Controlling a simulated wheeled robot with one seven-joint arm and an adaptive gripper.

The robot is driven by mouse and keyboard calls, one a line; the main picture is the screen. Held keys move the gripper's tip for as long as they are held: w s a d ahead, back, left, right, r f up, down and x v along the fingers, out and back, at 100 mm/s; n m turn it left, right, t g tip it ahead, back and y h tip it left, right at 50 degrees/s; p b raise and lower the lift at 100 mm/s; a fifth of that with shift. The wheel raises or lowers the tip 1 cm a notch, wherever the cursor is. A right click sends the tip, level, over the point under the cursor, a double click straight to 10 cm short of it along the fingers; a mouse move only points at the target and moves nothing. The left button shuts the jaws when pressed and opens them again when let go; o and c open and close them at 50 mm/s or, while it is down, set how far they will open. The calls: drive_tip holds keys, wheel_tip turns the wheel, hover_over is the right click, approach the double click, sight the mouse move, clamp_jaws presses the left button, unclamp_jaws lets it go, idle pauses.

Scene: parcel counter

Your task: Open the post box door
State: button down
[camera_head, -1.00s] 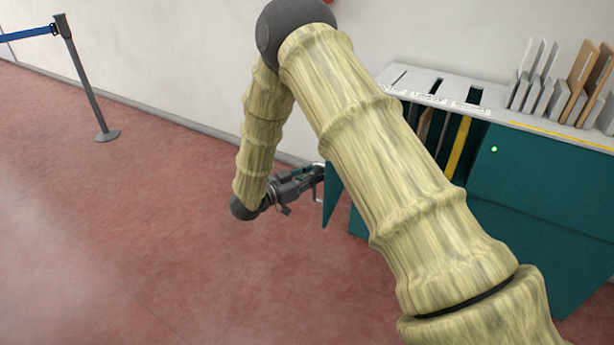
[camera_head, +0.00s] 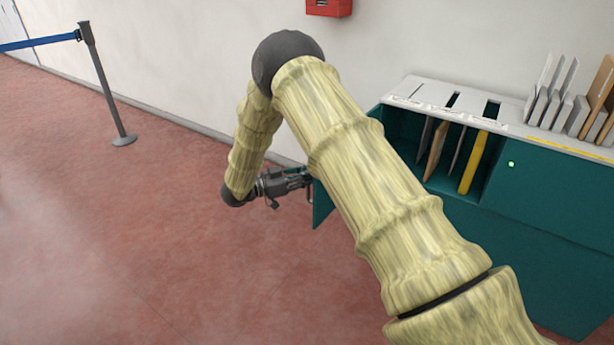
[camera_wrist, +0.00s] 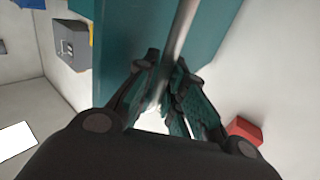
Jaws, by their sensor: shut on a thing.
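The post box (camera_head: 540,200) is a teal cabinet with a pale slotted top, at the right in the head view. Its left compartment stands open and shows several upright envelopes and a yellow parcel (camera_head: 474,162). The teal door (camera_head: 321,205) is swung out to the left of the cabinet, mostly hidden behind my arm. My gripper (camera_head: 306,178) is at the door, shut on its handle. In the wrist view the bar-shaped handle (camera_wrist: 181,32) runs between the fingers of my gripper (camera_wrist: 172,88), in front of the teal door panel (camera_wrist: 125,40).
Grey and brown envelopes (camera_head: 560,95) stand in a rack on the cabinet top. A red box (camera_head: 329,7) hangs on the wall. A barrier post (camera_head: 106,85) with a blue belt stands at the left. The red floor (camera_head: 130,240) at the left is clear.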

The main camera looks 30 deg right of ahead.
drive_tip(key=c, duration=1.5)
unclamp_jaws()
drive_tip(key=shift+d+r, duration=0.15)
drive_tip(key=shift+d, duration=0.05)
drive_tip(key=shift+a, duration=0.1)
drive_tip(key=shift+w+a, duration=0.1)
drive_tip(key=shift+a, duration=0.1)
drive_tip(key=a, duration=0.4)
drive_tip(key=w+a, duration=0.1)
drive_tip(key=a, duration=0.6)
drive_tip(key=shift+w+a, duration=0.15)
drive_tip(key=shift+a, duration=0.15)
